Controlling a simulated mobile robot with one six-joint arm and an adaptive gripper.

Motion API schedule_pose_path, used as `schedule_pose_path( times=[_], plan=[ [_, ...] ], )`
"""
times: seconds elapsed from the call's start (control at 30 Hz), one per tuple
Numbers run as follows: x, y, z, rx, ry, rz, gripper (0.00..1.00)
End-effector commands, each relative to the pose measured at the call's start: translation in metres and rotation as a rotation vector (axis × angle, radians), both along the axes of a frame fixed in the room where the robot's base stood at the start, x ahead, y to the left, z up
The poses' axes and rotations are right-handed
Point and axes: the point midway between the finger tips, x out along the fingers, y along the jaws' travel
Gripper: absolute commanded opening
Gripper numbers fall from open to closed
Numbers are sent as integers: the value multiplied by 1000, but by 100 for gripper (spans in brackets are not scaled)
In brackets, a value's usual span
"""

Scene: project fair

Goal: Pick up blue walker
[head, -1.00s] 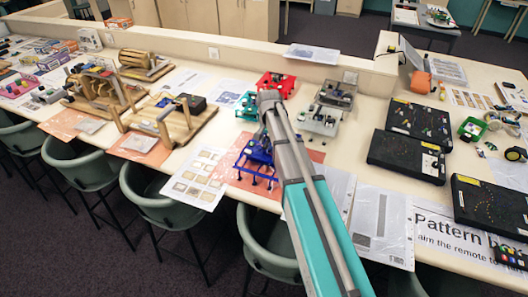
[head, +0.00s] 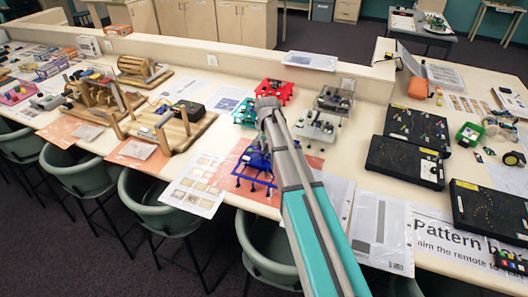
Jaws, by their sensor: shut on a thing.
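The blue walker (head: 252,164) is a small blue frame on thin dark legs. In the head view it is over the orange sheet (head: 314,163) near the table's front edge. My arm comes from the lower right and hides its right part. My gripper (head: 264,143) is at the top of the walker, mostly hidden behind my arm, and is shut on it. I cannot tell whether the walker's legs touch the sheet.
Red (head: 274,90), teal (head: 244,112), white (head: 317,126) and grey (head: 333,101) walkers stand close behind. Wooden machines (head: 172,128) are to the left, black boxes (head: 405,160) to the right. Stools (head: 160,206) line the table's front.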

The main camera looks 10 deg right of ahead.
Motion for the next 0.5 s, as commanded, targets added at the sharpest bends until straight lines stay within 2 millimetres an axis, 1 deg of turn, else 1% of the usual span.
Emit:
schedule_pose_path(
  times=[0.27,0.5],
  plan=[
    [0,0,9,0,0,0,0],
    [0,0,27,0,0,0,0]
  ],
)
